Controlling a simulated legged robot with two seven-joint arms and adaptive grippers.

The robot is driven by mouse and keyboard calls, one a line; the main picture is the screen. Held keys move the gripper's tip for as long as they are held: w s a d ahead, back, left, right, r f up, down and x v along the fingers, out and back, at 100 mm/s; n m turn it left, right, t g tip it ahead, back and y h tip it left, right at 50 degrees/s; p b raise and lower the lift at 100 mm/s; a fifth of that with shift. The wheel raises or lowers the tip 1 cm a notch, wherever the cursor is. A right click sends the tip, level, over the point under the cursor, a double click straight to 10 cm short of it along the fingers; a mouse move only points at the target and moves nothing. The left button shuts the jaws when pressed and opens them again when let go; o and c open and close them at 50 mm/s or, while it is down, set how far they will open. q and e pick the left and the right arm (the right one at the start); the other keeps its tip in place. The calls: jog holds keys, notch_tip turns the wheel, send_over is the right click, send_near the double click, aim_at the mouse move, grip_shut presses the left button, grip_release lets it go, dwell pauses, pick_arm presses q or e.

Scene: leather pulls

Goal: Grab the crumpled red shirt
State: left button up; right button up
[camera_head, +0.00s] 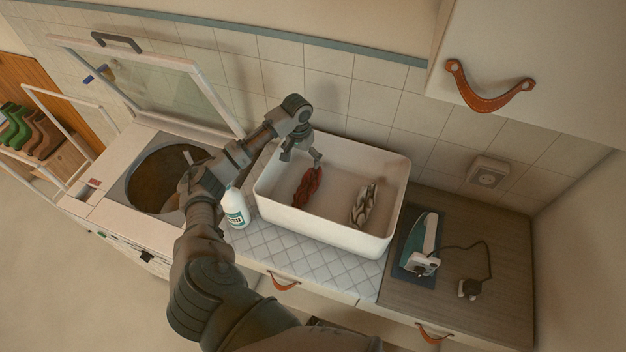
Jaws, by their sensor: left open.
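The crumpled red shirt (306,189) lies in the left part of a white basin (330,229) on the counter. My left gripper (303,164) is inside the basin's outline, just above the red shirt in the picture. Its fingers point down and are open, with nothing seen between them. Whether a finger touches the cloth I cannot tell. My left arm reaches in from the lower left over the counter. My right gripper does not show.
A striped crumpled cloth (365,204) lies in the basin's right part. A white bottle (236,207) stands left of the basin. An iron (424,243) with a cord is on the right. An open top-loading washer (165,178) is on the left. The tiled wall is close behind.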

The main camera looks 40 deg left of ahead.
aim_at(306, 179)
pick_arm(q)
jog(key=f, duration=0.9)
jog(key=shift+w+d+f+p, duration=0.2)
jog(key=shift+d+p, duration=0.15)
jog(key=shift+p, duration=0.05)
jog(key=shift+d+f, duration=0.3)
jog(key=shift+f, duration=0.2)
notch_tip(306, 179, down, 5)
jog(key=shift+s+d+r+p, duration=0.1)
jog(key=shift+r+p, duration=0.1)
jog(key=shift+p, duration=0.25)
jog(key=shift+a+f, duration=0.2)
jog(key=shift+f, duration=0.2)
jog(key=shift+d+r, duration=0.15)
jog(key=shift+d, duration=0.15)
jog(key=c, duration=1.4)
